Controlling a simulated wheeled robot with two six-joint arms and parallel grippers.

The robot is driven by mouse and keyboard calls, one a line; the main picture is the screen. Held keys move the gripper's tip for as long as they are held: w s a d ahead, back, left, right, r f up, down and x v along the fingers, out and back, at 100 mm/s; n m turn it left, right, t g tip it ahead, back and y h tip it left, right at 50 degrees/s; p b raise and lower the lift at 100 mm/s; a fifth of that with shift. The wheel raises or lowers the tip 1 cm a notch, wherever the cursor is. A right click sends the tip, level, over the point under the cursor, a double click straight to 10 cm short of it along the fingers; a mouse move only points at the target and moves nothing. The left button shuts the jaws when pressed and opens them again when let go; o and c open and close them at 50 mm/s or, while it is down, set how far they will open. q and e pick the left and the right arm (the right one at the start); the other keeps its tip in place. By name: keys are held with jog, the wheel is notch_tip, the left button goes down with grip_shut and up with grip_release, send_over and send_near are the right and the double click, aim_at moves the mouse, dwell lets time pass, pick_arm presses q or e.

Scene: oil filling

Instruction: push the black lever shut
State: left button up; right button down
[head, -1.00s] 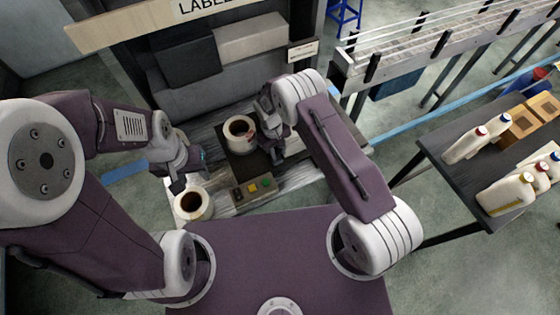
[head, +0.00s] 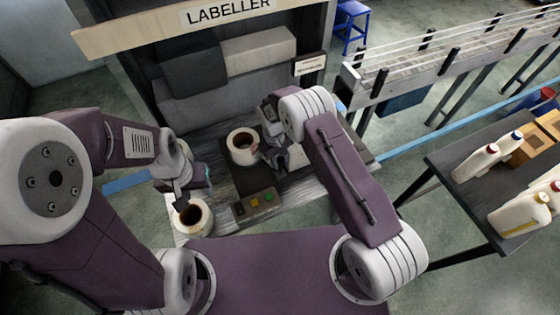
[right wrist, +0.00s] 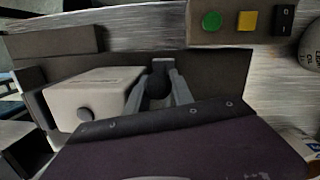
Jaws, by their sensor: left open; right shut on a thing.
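The labeller's black lever (right wrist: 158,88) shows in the right wrist view as a dark rounded piece between the fingers of my right gripper (right wrist: 160,98). My right gripper is shut on it, beside a white block (right wrist: 85,97). In the head view my right gripper (head: 275,150) is just right of a label roll (head: 242,147) on the dark plate; the lever cannot be made out there. My left gripper (head: 180,200) is open at the second roll (head: 194,218) at the front left; whether it touches that roll is unclear.
A button panel (head: 255,203) sits at the bench's front, with green and yellow buttons. The labeller housing (head: 225,85) rises behind. A dark table (head: 440,165) with white bottles (head: 475,163) stands at the right, a conveyor (head: 430,75) behind it.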

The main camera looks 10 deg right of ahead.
dwell(0.7)
jog(key=c, duration=1.2)
grip_release()
jog(key=shift+c, duration=0.2)
jog(key=shift+w+a, duration=0.1)
